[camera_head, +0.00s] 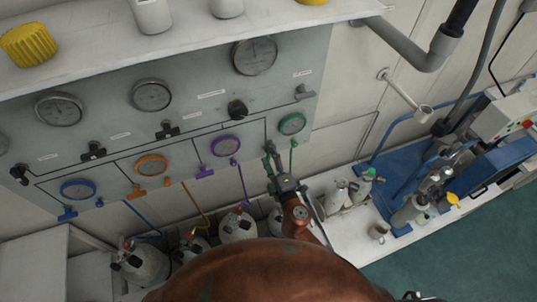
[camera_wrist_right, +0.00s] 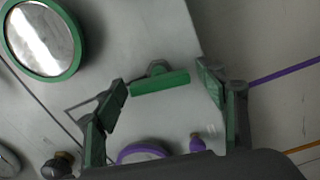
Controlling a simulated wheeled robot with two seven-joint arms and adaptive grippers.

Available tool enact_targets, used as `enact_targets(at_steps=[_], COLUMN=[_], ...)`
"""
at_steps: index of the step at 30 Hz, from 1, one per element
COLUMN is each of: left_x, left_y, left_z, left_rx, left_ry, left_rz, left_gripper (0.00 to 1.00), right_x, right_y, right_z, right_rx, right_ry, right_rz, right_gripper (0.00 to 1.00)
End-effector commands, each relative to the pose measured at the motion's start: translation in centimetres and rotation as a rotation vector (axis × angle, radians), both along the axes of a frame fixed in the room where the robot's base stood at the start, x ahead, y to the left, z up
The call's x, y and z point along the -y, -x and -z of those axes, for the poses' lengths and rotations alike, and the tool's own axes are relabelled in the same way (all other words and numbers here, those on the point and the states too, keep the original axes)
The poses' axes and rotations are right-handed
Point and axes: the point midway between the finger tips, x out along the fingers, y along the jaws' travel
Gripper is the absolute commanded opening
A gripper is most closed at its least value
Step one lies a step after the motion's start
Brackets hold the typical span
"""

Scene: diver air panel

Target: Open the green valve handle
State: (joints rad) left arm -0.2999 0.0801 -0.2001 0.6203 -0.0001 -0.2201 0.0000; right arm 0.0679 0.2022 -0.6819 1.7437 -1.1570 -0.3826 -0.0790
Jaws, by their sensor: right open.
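The green valve handle (camera_wrist_right: 160,83) is a short bar on a small stem on the grey panel, below the green-rimmed gauge (camera_head: 292,124). In the right wrist view that gauge (camera_wrist_right: 44,38) is at the upper left. My right gripper (camera_head: 272,158) is at the panel's lower right part, just left of the green hose. In the right wrist view its fingers (camera_wrist_right: 165,82) are spread, with the handle between them. The left fingertip looks close to one handle end; contact cannot be told. In the head view I cannot clearly make out the handle. My left gripper is not in view.
Purple (camera_head: 225,146), orange (camera_head: 150,165) and blue (camera_head: 78,188) gauges with matching handles line the panel to the left. A shelf (camera_head: 150,48) overhangs above. Gas cylinders (camera_head: 238,226) stand below. A blue cart (camera_head: 405,170) is at the right.

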Motion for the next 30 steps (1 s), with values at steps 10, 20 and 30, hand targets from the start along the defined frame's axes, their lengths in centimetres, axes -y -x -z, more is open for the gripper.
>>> enact_targets(at_steps=[10,20,30], left_x=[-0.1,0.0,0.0], left_y=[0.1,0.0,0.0], left_z=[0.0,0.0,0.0], left_rx=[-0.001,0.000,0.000], left_ry=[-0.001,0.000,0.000], left_rz=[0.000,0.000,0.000], left_gripper=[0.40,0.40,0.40], right_x=[0.9,3.2,4.1], right_y=[2.4,8.8,11.3], right_z=[0.2,0.1,0.0], right_rx=[-0.004,-0.004,0.000], right_ry=[-0.001,-0.001,0.000], right_rz=[0.001,0.001,0.001], right_gripper=[0.65,0.65,0.65])
